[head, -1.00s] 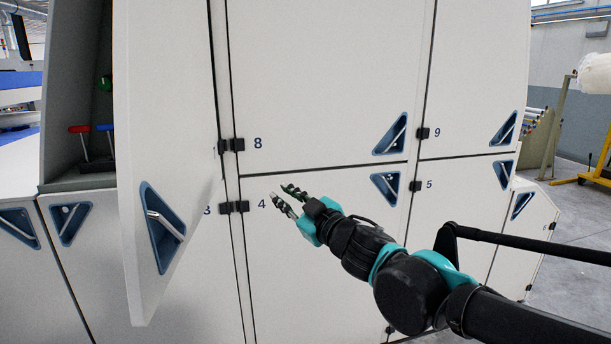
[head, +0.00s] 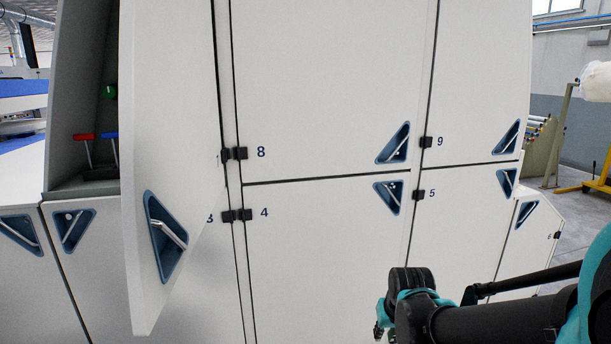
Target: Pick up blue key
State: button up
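The blue key (head: 108,135) stands upright in the open cabinet compartment at the left. Its blue cross-handle and part of its thin metal stem show. The open door's edge cuts off its right side. My gripper (head: 379,330) is low in the picture, right of centre, in front of the closed doors. It is far to the right of the key, and the open door lies between them. My arm hides most of the gripper, so its fingers cannot be made out clearly.
A red-handled key (head: 84,136) stands just left of the blue one. The open door (head: 172,100) stands out towards me, with a recessed handle (head: 166,236). Closed numbered doors (head: 320,90) fill the middle.

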aim_at(107, 135)
jog(key=u, duration=1.5)
jog(key=z, duration=1.4)
jog(key=k+j, duration=0.15)
jog(key=j, duration=0.2)
jog(key=k+j, duration=0.15)
jog(key=j, duration=0.25)
jog(key=k+j, duration=0.1)
jog(key=j, duration=0.25)
jog(key=k+j, duration=0.15)
jog(key=j, duration=0.2)
jog(key=k+j, duration=0.15)
jog(key=j, duration=0.2)
